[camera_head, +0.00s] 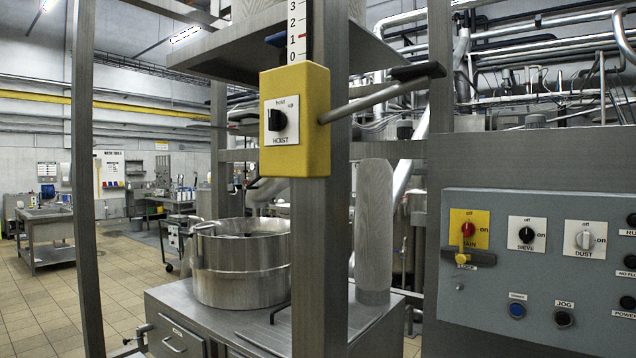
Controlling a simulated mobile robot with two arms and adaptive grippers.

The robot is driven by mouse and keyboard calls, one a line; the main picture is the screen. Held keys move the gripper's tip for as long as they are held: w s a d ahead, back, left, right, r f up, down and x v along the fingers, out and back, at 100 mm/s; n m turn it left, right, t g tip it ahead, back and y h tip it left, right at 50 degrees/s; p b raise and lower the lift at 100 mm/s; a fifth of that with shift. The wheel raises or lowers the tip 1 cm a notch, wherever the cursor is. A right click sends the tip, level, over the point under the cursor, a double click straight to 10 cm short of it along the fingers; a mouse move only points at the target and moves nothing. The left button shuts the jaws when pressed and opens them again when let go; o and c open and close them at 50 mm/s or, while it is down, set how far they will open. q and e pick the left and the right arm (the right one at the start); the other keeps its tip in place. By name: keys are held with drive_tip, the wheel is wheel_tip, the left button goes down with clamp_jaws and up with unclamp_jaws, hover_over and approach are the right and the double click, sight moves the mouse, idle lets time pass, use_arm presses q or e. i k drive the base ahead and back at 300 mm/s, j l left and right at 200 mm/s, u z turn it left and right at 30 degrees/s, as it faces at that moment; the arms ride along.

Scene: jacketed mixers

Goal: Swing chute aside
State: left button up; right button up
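No part is clearly marked as the chute. A pale, textured upright tube (374,230) stands behind the steel post, over the right part of the steel cabinet top; I cannot tell whether it is the chute. A wide round steel vessel (241,268) sits on the cabinet to the left of the post, its right side hidden by the post. A steel bar (372,102) with a black end slants up to the right from beside the yellow hoist box (296,150). Neither of my grippers is in view.
The steel post (320,270) stands close in front, with a scale above the hoist box. A grey control panel (540,262) with MAIN, SIEVE and DUST switches fills the right. A steel shelf (220,62) overhangs above. Tiled floor (45,300) is open at left.

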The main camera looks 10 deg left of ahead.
sight(260, 192)
drive_tip(key=i+j+z, duration=0.15)
drive_tip(key=j+z, duration=0.2)
drive_tip(key=j, duration=0.25)
drive_tip(key=j+z, duration=0.4)
drive_tip(key=j, duration=0.2)
drive_tip(key=j+z, duration=0.35)
drive_tip(key=j, duration=0.3)
